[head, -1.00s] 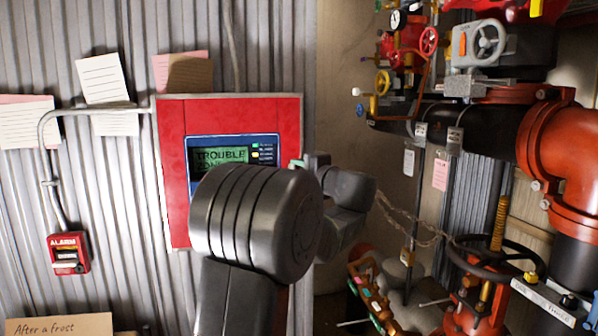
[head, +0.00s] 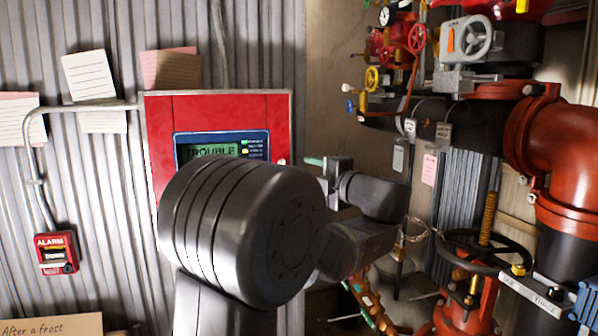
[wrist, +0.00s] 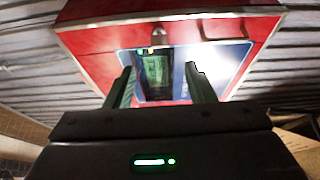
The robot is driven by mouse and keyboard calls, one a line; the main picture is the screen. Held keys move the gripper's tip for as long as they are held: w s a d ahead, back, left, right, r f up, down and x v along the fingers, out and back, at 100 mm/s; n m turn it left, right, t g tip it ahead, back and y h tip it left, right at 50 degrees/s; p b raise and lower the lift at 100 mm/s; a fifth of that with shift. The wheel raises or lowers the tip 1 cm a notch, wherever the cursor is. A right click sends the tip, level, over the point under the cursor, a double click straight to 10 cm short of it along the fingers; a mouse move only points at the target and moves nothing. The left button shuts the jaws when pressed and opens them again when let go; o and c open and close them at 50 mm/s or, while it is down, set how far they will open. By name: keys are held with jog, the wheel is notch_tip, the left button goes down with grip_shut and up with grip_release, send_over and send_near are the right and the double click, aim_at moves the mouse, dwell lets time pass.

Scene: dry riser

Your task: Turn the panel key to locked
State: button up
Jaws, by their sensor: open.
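The red panel (head: 220,108) hangs on the corrugated wall, with a lit display reading TROUBLE (head: 212,151). A small pale fitting (head: 281,161) shows at the panel's right side. It looks like a grey upright piece in the wrist view (wrist: 160,34), and may be the key; its turn position is too small to read. My gripper (wrist: 159,68) is open and empty, its green fingers apart in front of the display. In the head view my gripper (head: 314,161) is just right of the panel, partly behind my arm, which covers the panel's lower part.
A red ALARM box (head: 56,253) and conduit (head: 38,150) are on the wall at left. Notes (head: 88,75) hang above. Red and black pipes (head: 555,150), valves and a handwheel (head: 485,250) crowd the right side.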

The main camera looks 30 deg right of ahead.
aim_at(284, 163)
jog(key=s, duration=0.3)
jog(key=shift+s+d, duration=0.25)
jog(key=w+a, duration=0.2)
jog(key=w, duration=1.1)
jog(key=shift+w, duration=0.35)
jog(key=m+t+h, duration=0.1)
jog(key=m+h, duration=0.1)
jog(key=m, duration=0.5)
jog(key=m+t+h, duration=0.1)
jog(key=m+h, duration=0.2)
jog(key=m, duration=0.5)
jog(key=a+m+t+h, duration=0.1)
jog(key=m+t+h, duration=0.1)
jog(key=m, duration=0.5)
jog(key=shift+w+f+m+h, duration=0.1)
jog(key=shift+f+m+h, duration=0.2)
jog(key=shift+f+h, duration=0.1)
dwell(0.5)
